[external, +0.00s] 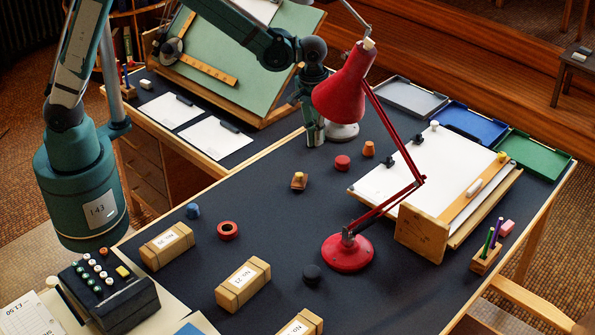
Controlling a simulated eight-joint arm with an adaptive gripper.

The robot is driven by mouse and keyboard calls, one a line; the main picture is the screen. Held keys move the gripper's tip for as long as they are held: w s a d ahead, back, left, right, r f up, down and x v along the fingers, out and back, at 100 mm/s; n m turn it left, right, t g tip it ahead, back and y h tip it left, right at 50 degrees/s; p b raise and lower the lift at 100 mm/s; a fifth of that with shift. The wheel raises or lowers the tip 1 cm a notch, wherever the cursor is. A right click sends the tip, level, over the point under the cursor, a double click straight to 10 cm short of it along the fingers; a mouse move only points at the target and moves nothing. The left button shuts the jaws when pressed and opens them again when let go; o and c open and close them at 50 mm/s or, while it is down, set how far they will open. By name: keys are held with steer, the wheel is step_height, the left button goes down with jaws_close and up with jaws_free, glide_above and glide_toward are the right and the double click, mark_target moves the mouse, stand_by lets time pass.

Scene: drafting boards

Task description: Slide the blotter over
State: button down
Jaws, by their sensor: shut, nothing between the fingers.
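The red desk lamp (347,252) stands close by. Wooden boxes (243,284) line the front. A green drafting board (240,62) stands behind.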

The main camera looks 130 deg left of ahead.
steer(key=n, duration=0.2)
glide_above(324, 170)
steer(key=shift+g+h, duration=0.3)
step_height(324, 170, down, 6)
steer(key=shift+s+r, duration=0.15)
steer(key=shift+r, duration=0.05)
steer(key=shift+f, duration=0.15)
step_height(324, 170, down, 10)
steer(key=shift+f+b, duration=0.1)
steer(key=shift+b, duration=0.7)
steer(key=shift+d+r, duration=0.25)
steer(key=shift+d, duration=0.75)
steer(key=shift+d+b, duration=0.3)
steer(key=shift+d, duration=0.65)
steer(key=shift+d, duration=0.1)
steer(key=d+b, duration=0.2)
steer(key=d, duration=1.8)
steer(key=shift+d, duration=0.15)
